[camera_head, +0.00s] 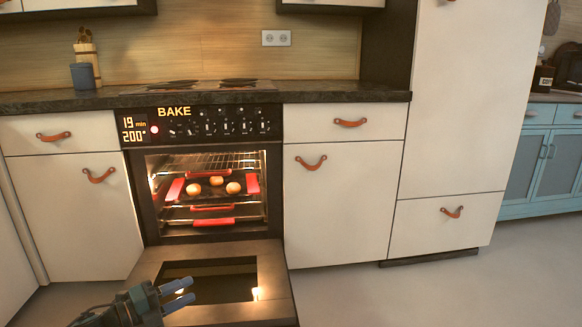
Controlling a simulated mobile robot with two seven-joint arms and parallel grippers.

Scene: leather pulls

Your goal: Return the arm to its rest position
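My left gripper (191,290) is at the bottom left, over the lowered oven door (276,286). Its two blue-tipped fingers point right with a gap between them; it is open and nothing shows between them. My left arm comes in from the lower left corner, and most of it is out of frame. My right gripper and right arm are not in view.
The oven (275,190) is open and lit. Inside, a dark tray (212,194) with red handles holds three round buns (233,188). The lowered door sticks out over the floor. Floor (400,300) at right is clear. The left lower cabinet (80,225) is shut.

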